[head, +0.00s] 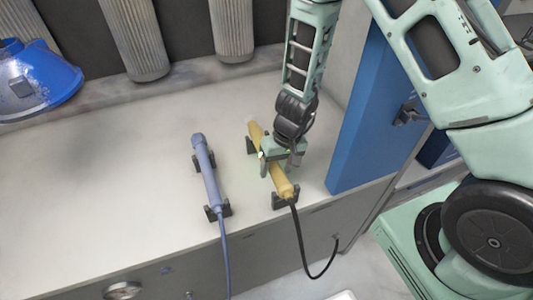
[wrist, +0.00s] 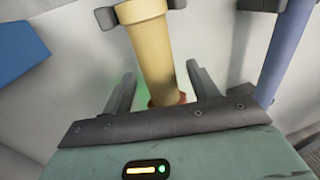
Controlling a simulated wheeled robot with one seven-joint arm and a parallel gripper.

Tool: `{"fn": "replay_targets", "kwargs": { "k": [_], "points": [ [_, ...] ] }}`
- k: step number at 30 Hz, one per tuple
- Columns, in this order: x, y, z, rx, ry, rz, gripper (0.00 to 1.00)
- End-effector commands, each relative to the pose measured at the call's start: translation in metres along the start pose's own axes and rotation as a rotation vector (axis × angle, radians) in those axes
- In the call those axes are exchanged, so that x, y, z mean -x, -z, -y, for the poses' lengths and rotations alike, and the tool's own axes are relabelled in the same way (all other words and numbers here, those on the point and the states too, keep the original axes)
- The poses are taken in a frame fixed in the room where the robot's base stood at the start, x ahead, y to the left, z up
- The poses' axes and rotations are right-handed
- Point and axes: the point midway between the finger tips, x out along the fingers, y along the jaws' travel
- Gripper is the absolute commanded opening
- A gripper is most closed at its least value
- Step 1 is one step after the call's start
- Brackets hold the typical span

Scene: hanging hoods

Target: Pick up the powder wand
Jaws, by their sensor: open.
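A yellow wand (head: 282,181) with a black cable lies across two dark cradles on the pale work surface. A violet-blue wand (head: 207,172) with a blue cable lies in similar cradles to its left. I cannot tell from a label which is the powder wand. My gripper (head: 277,166) is over the middle of the yellow wand and hides part of it. In the wrist view the jaws (wrist: 162,86) are open, with the yellow wand (wrist: 152,48) between the two fingers and a visible gap on each side. The violet-blue wand (wrist: 287,45) shows at the right.
A blue panel (head: 372,105) stands upright just right of the yellow wand. Grey ribbed cylinders (head: 232,28) hang at the back, and a blue hood (head: 35,80) is at the far left. The surface left of the violet-blue wand is clear. Both cables hang over the front edge.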

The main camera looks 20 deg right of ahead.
Motion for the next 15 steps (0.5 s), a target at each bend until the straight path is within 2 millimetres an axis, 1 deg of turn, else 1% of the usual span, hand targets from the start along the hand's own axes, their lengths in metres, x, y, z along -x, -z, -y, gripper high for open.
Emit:
{"fn": "replay_targets", "kwargs": {
  "k": [2,5,6,8,15],
  "points": [
    [0.0004,0.0002,0.0,0.0,0.0,0.0,0.59],
    [0.0005,0.0002,0.0,0.0,0.0,0.0,0.34],
    [0.0005,0.0002,0.0,0.0,0.0,-0.001,0.23],
    [0.0005,0.0002,0.0,0.0,0.0,-0.001,0.07],
    [0.0014,0.0008,0.0003,0.001,0.0,-0.002,0.07]
  ]
}}
